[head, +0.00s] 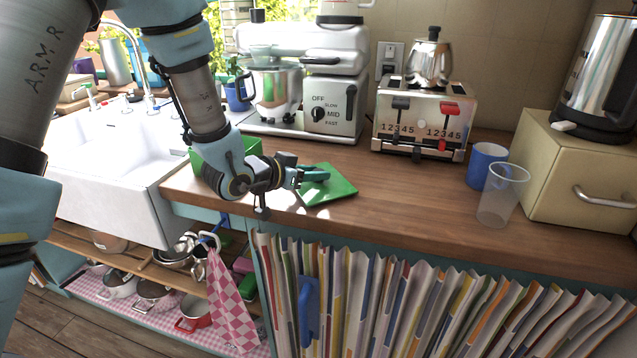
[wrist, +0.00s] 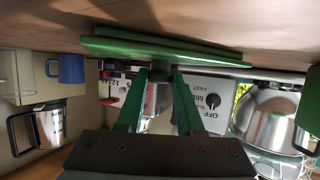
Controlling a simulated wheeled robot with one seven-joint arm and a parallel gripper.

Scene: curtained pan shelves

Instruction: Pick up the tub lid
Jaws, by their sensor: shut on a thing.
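The tub lid (head: 335,190) is a flat green square by the counter's front edge. In the wrist view, which is upside down, the lid (wrist: 150,48) spans the top as a green slab with a dark knob (wrist: 159,75) between my fingers. My gripper (head: 322,174) reaches in from the left over the lid, and its green fingers (wrist: 159,80) are shut on that knob. I cannot tell whether the lid touches the counter. A green tub (head: 248,146) stands to the left, partly hidden behind my arm.
The wooden counter (head: 400,205) is clear right of the lid, up to a blue mug (head: 487,165) and a clear cup (head: 502,195). A toaster (head: 424,118) and a stand mixer (head: 335,75) stand behind. The sink (head: 125,165) is left.

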